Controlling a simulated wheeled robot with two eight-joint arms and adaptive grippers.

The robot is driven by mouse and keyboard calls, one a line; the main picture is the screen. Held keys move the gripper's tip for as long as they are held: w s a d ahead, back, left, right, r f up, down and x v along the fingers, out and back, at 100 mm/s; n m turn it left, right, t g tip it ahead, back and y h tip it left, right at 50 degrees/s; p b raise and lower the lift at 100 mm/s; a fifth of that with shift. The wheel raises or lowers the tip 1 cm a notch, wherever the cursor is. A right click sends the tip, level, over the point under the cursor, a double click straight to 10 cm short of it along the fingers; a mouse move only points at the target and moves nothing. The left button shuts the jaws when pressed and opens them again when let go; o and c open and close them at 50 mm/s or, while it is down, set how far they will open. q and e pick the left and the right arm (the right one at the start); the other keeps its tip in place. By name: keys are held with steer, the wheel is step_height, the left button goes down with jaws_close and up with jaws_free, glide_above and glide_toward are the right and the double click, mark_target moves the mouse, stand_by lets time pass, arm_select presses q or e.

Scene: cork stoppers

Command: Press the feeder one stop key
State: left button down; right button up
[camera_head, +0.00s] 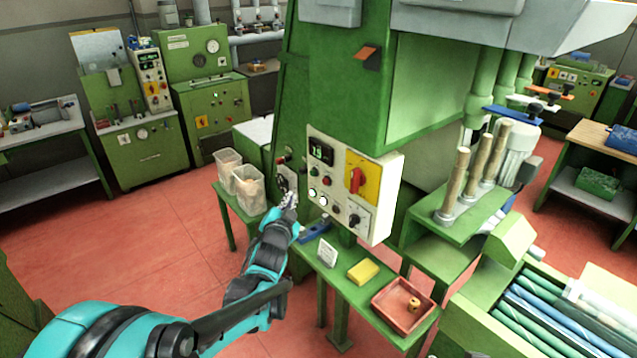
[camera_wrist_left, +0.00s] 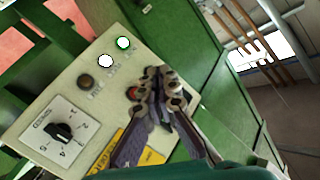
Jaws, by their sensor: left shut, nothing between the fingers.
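The cream control panel (camera_head: 345,228) on the green machine carries a red button (camera_head: 327,182), two lit white buttons (camera_head: 312,192), a dark button (camera_head: 336,209) and a black knob (camera_head: 356,218). Their labels are too small to read. My left gripper (camera_head: 291,198) is shut and empty, its fingertips just left of the panel in the head view. In the left wrist view, the closed fingers (camera_wrist_left: 160,82) show over the panel, partly hiding a red button (camera_wrist_left: 132,92). The lit buttons (camera_wrist_left: 105,62), dark button (camera_wrist_left: 85,82) and knob (camera_wrist_left: 63,130) are clear of them. I see no contact.
A red rotary switch (camera_head: 356,180) on a yellow plate sits at the panel's right. Below is a green bench with a yellow block (camera_head: 363,272), a white card (camera_head: 327,252) and a red tray (camera_head: 390,322). Clear bins (camera_head: 249,190) stand left. The red floor at left is open.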

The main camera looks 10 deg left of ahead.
mark_target(325, 182)
arm_select(q)
steer(key=w+d, duration=0.5)
steer(key=w, duration=0.2)
steer(key=shift+d, duration=0.25)
stand_by(0.3)
steer(key=shift+w+d+b, duration=0.1)
steer(key=shift+b, duration=0.2)
stand_by(1.1)
steer(key=shift+w+d, duration=0.2)
steer(key=shift+w+d, duration=0.25)
steer(key=shift+w, duration=0.1)
stand_by(0.8)
steer(key=shift+s+a, duration=0.55)
steer(key=shift+s, duration=0.15)
